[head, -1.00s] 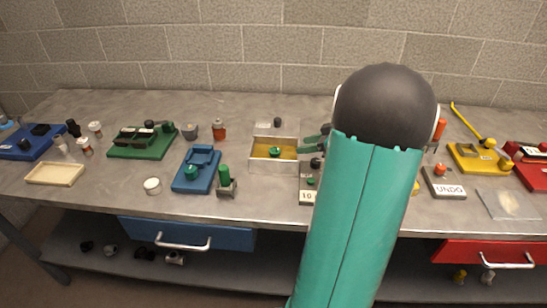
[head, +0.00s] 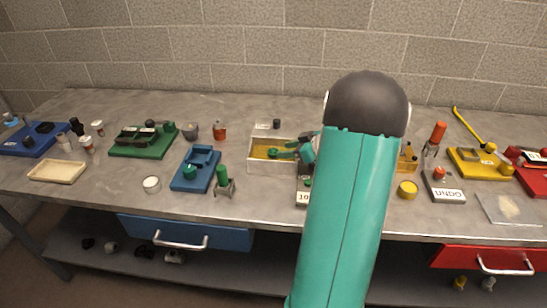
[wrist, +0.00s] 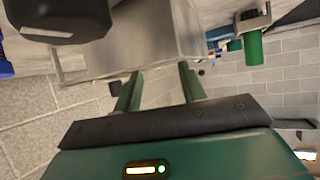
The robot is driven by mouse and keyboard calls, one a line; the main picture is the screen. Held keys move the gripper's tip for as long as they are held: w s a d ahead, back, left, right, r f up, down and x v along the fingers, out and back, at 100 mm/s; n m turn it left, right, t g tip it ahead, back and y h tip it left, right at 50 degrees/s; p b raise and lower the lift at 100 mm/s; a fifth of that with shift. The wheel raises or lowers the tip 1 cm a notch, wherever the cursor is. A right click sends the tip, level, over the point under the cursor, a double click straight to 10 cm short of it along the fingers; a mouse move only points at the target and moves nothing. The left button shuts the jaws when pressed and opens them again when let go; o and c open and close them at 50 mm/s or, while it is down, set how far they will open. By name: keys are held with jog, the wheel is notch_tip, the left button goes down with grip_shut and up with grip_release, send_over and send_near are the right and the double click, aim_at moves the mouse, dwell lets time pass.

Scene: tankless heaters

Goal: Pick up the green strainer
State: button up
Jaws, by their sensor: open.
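Several small green parts show, and I cannot tell for sure which is the strainer. One green round piece (head: 272,152) appears in the yellow-floored box (head: 256,166), partly mixed with my fingers in the head view. A green knob (head: 190,172) is on the blue tray. An upright green cylinder (head: 223,175) stands in a grey holder and also shows in the wrist view (wrist: 253,48). My gripper (head: 284,151) reaches over the box from the right. In the wrist view my gripper (wrist: 159,68) is open, with nothing visible between its fingers beside a pale box wall.
The blue tray (head: 205,166) and a green board (head: 143,142) lie to the left. A grey UNDO block (head: 445,192), a yellow board (head: 480,163) and an orange-topped part (head: 439,133) are to the right. My arm hides the bench's middle right.

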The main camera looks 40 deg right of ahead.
aim_at(273, 151)
jog(key=x, duration=0.4)
jog(key=shift+w+f, duration=0.1)
jog(key=c, duration=0.7)
jog(key=shift+o, duration=0.2)
notch_tip(273, 151, up, 10)
